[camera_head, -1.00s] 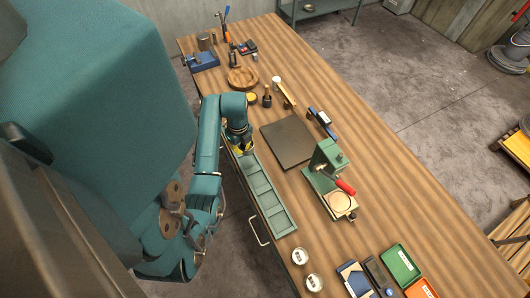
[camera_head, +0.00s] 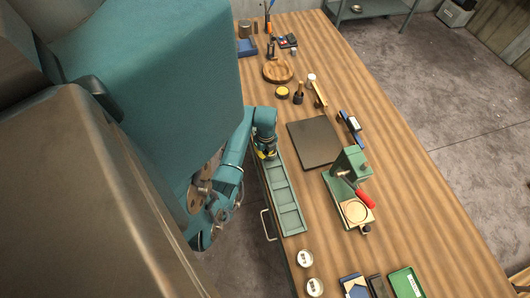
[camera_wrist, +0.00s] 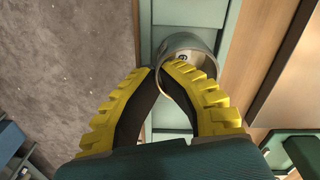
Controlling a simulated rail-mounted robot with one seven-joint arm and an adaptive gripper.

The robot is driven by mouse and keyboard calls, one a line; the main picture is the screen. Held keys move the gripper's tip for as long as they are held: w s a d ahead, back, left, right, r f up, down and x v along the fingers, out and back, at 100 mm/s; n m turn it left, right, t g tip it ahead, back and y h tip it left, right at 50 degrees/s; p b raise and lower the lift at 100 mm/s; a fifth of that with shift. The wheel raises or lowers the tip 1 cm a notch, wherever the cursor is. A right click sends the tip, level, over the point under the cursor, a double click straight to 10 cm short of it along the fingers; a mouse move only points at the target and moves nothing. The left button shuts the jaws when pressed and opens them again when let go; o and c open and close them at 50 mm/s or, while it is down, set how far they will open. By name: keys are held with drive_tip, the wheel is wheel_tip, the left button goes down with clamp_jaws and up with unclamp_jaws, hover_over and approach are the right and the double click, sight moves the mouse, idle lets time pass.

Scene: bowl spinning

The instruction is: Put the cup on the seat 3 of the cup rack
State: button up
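The cup rack is a long green tray (camera_head: 300,222) with a row of square compartments along the left edge of the table. My gripper (camera_head: 266,154) is low over the rack's far end in the head view. In the wrist view, the cup (camera_wrist: 192,43) is a grey, round, open vessel over the green rack (camera_wrist: 171,121). The yellow-padded fingers of my gripper (camera_wrist: 160,73) close together at the cup's near wall, the right tip inside the rim and the left tip outside. The cup's base is hidden, so I cannot tell whether it touches the rack. In the head view my gripper hides the cup.
A dark flat board (camera_head: 315,142) lies right of the rack. A green press with a red handle (camera_head: 352,190) stands nearby. Two round white-topped items (camera_head: 305,258) sit past the rack's near end. A metal handle (camera_head: 268,226) sticks out left of the rack.

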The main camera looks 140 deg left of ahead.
drive_tip(key=o, duration=0.5)
drive_tip(key=r+p, duration=0.1)
drive_tip(key=r, duration=1.1)
drive_tip(key=shift+a+r, duration=0.15)
drive_tip(key=shift+a, duration=0.05)
drive_tip(key=shift+a, duration=0.1)
